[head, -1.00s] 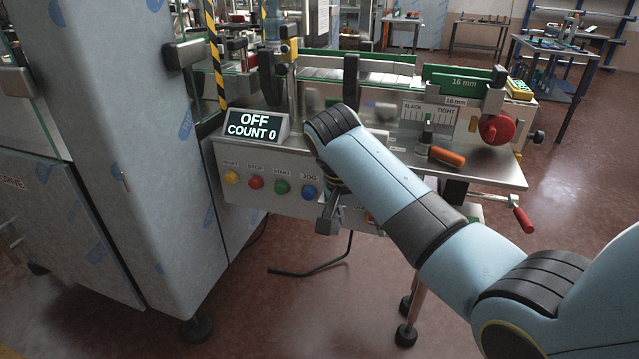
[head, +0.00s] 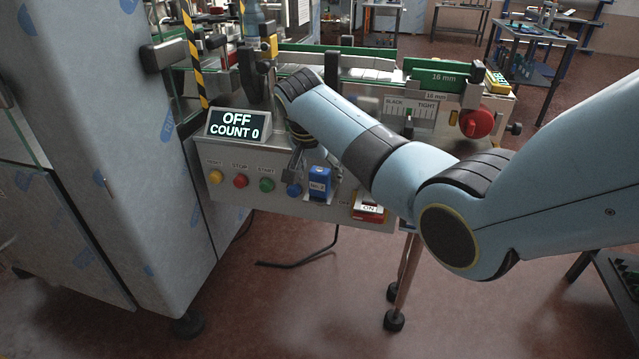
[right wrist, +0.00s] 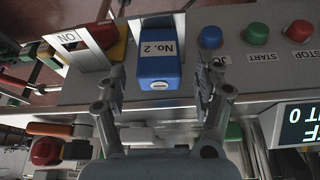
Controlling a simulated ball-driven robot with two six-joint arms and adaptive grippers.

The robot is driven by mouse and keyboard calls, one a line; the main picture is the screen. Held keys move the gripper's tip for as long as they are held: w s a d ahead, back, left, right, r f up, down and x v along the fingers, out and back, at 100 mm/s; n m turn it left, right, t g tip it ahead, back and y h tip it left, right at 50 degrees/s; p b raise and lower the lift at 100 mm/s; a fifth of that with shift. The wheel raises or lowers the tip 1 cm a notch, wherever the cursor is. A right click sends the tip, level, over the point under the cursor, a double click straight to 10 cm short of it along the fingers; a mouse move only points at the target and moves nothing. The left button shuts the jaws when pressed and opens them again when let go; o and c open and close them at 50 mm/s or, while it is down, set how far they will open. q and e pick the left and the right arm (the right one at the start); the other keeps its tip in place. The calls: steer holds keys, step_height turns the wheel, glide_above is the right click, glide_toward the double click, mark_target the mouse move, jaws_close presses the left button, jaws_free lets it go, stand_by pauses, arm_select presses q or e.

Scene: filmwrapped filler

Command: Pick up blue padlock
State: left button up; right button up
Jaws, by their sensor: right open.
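The blue padlock (head: 319,184) is at the front panel of the machine, between the blue JOG button and the red ON switch. Its "No. 2" label faces out, and it also shows in the right wrist view (right wrist: 159,70). My right gripper (head: 300,158) is just left of and above it in the head view, partly hidden by my own wrist. In the right wrist view my right gripper (right wrist: 156,95) is open, with one finger toward each side of the padlock and gaps between. The fingers do not appear to touch it. My left gripper is out of view.
The panel holds yellow, red (head: 240,181), green (head: 267,185) and blue (head: 294,189) buttons, with the red ON switch (head: 369,207) right of the padlock. The display (head: 238,124) reads OFF, COUNT 0. A red knob (head: 476,121) sits farther right.

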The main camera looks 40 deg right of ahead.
steer(key=shift+x, duration=0.75)
steer(key=shift+r, duration=0.1)
jaws_close()
